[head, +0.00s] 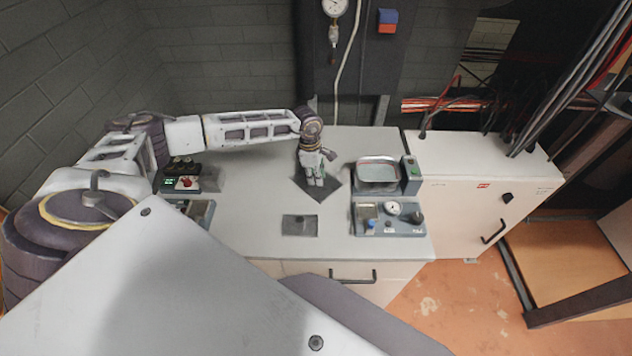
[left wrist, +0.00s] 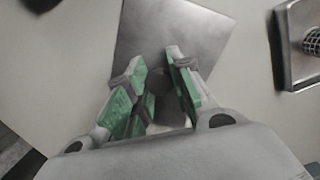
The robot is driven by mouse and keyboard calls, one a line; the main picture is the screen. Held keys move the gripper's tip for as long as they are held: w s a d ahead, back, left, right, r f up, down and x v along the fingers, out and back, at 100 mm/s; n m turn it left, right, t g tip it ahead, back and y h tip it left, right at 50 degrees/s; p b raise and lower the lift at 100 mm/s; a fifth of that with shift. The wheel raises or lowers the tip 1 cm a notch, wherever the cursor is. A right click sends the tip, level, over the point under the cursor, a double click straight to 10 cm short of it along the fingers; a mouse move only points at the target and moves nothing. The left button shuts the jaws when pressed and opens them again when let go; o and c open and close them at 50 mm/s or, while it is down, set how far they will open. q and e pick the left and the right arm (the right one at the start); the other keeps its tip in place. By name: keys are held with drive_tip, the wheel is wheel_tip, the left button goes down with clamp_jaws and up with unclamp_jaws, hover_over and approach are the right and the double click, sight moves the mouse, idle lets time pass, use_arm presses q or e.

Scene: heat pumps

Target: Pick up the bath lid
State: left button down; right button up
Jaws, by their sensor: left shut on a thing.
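The bath lid (head: 332,188) is a dark grey square metal plate, turned cornerwise, near the middle of the bench. In the left wrist view the lid (left wrist: 180,35) lies under and ahead of the fingers. My left gripper (head: 316,180) points down over the lid; its green-padded fingers (left wrist: 158,85) are shut around a round knob at the lid's middle, largely hidden between them. I cannot tell whether the lid rests on the bench or is slightly raised. The bath (head: 378,172), an open metal basin in a grey-green housing, stands just right of the lid.
A smaller dark plate (head: 299,225) lies in front on the bench (head: 250,235). A gauge panel (head: 388,218) stands in front of the bath. Control boxes (head: 182,180) sit at the left. A white cabinet (head: 465,165) adjoins on the right. The bench is clear between the left boxes and the lid.

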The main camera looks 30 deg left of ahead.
idle(0.3)
use_arm(q)
drive_tip(key=shift+r, duration=0.8)
wheel_tip(320, 180, up, 7)
drive_tip(key=shift+f+b, duration=0.1)
drive_tip(key=shift+b, duration=0.75)
drive_tip(key=shift+r, duration=0.8)
drive_tip(key=shift+w, duration=0.1)
